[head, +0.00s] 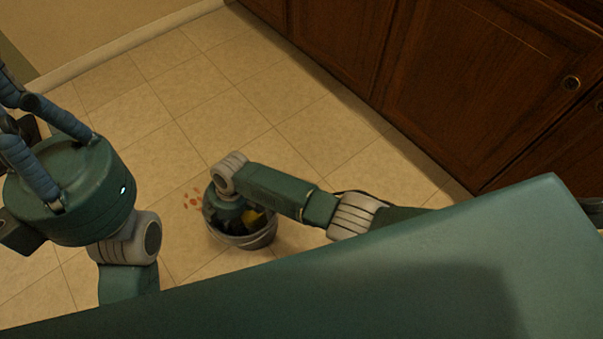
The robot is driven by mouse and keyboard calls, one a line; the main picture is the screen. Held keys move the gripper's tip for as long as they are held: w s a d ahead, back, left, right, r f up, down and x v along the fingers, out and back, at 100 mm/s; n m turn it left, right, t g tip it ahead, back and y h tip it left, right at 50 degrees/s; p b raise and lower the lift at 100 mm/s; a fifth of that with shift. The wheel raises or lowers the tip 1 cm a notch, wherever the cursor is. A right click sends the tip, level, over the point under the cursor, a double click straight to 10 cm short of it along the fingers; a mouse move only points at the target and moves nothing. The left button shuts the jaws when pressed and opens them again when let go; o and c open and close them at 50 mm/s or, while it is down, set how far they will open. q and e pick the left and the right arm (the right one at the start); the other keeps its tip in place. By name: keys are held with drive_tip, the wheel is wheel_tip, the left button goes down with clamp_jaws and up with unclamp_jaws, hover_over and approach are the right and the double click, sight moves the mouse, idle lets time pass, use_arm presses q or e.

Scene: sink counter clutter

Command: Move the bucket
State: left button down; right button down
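The bucket (252,240) is round and grey with a dark inside, and it stands on the tiled floor near the middle of the head view. Something yellow (254,219) shows inside it. My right arm reaches in from the right and bends down over the bucket. The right gripper is at or inside the bucket's opening, and its fingers are hidden by the wrist and the rim. My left arm is at the left edge, with its wrist raised. Its fingers cannot be made out clearly, and it is well apart from the bucket.
Reddish spots (192,200) mark the floor just left of the bucket. Dark wooden cabinets (470,90) with round knobs run along the upper right. A pale baseboard (130,40) edges the wall at the upper left. The floor (190,90) between them is clear.

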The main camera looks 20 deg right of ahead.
drive_tip(key=v, duration=1.2)
drive_tip(key=shift+w, duration=0.1)
